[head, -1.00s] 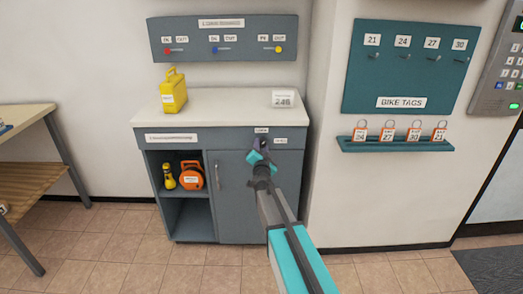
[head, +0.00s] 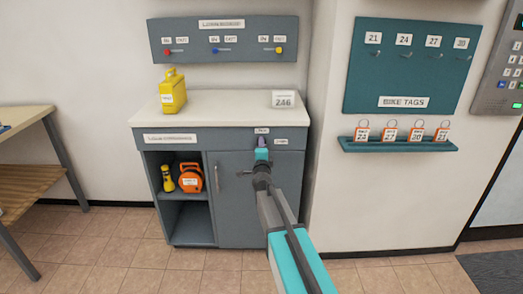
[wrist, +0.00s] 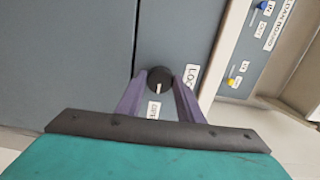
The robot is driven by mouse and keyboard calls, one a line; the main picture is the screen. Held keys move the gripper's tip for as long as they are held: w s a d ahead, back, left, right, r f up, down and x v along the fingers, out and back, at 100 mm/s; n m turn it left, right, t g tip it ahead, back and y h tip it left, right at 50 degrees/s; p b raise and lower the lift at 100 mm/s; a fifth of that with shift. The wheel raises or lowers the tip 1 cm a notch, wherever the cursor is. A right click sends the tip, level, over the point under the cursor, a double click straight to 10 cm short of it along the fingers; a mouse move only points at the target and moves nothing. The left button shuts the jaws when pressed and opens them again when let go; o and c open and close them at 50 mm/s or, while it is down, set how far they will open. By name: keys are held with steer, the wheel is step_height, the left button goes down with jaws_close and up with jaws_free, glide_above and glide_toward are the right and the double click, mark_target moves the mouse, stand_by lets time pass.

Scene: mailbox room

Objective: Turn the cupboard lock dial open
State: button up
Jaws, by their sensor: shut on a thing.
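The lock dial (wrist: 159,79) is a round black knob with a short white mark, on the blue-grey front of the cupboard (head: 240,205). In the wrist view, the mark is on the dial's lower part, towards the label that seems to read OPEN (wrist: 153,110). The LOCK label (wrist: 190,78) is to the dial's right there. My gripper (wrist: 159,76) is shut on the dial, with one purple finger on each side. In the head view, my gripper (head: 261,143) is at the cupboard's upper right front and hides the dial.
The cupboard door has a vertical handle (head: 217,179) at its left. A yellow box (head: 173,93) and a 246 sign (head: 284,99) stand on the top. A yellow torch (head: 168,178) and an orange reel (head: 190,178) sit on the open shelf.

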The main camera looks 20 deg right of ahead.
stand_by(0.3)
steer(key=o, duration=1.1)
steer(key=shift+c, duration=0.2)
steer(key=shift+s, duration=0.1)
steer(key=v, duration=1.3)
steer(key=shift+s, duration=0.25)
steer(key=shift+a, duration=0.15)
steer(key=shift+r+p, duration=0.1)
steer(key=shift+p, duration=0.2)
